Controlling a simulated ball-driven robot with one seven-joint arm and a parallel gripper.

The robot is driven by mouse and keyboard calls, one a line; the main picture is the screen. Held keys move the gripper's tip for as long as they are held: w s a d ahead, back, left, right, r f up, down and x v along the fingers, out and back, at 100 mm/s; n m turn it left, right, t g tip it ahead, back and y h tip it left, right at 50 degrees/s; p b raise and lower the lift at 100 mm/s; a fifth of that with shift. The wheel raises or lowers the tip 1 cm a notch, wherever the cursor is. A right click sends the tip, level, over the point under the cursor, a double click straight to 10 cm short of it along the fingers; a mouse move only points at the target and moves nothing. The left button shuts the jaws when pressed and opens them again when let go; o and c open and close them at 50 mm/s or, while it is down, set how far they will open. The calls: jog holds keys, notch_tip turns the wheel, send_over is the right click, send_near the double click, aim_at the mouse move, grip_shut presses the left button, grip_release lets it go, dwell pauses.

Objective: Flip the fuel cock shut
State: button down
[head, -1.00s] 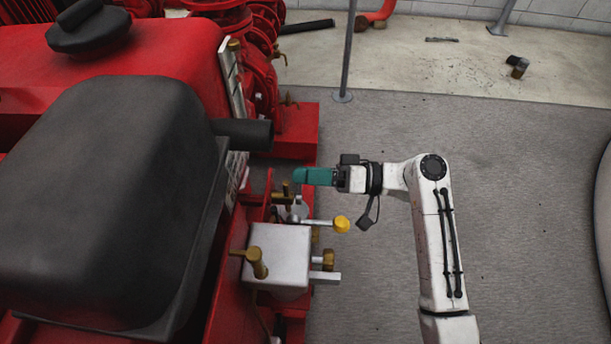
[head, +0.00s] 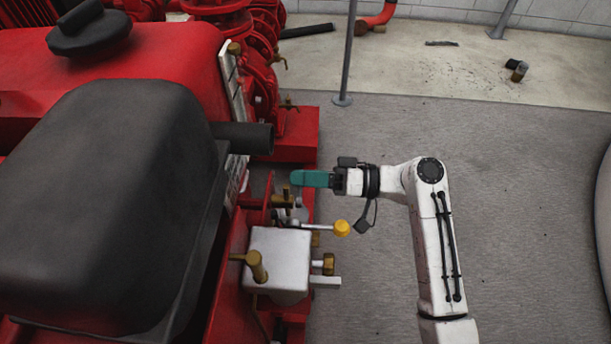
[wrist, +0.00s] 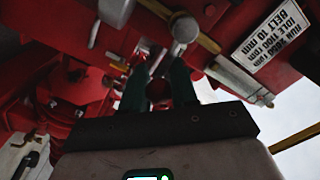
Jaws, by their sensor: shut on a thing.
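My gripper (head: 296,178) has teal fingers and reaches in from the right, at the side of the red pumpset. Its fingertips are at the small brass fuel cock (head: 283,200), just behind the silver box. In the wrist view the fingers (wrist: 160,82) are close together, shut on a small dark part that seems to be the cock's lever. The grip is dark there, and the fingers hide most of the lever, so its angle cannot be told.
A silver box (head: 280,262) with brass fittings and a yellow knob (head: 342,228) on a rod stand close in front of my gripper. A black muffler-like cover (head: 105,200) fills the left. A grey post (head: 347,60) stands behind. Floor to the right is clear.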

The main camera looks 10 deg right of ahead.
jog(key=shift+p, duration=0.5)
jog(key=shift+s+a+f+m+p, duration=0.1)
jog(key=shift+f+m+p, duration=0.15)
jog(key=shift+m+p, duration=0.5)
jog(key=shift+f, duration=0.4)
jog(key=c, duration=0.9)
grip_release()
jog(key=shift+r, duration=0.1)
jog(key=shift+s+d+r+p, duration=0.1)
jog(key=shift+d+p, duration=0.2)
jog(key=shift+d, duration=0.3)
jog(key=p+v, duration=0.2)
jog(key=v, duration=0.7)
jog(key=shift+d, duration=0.3)
jog(key=shift+s, duration=0.1)
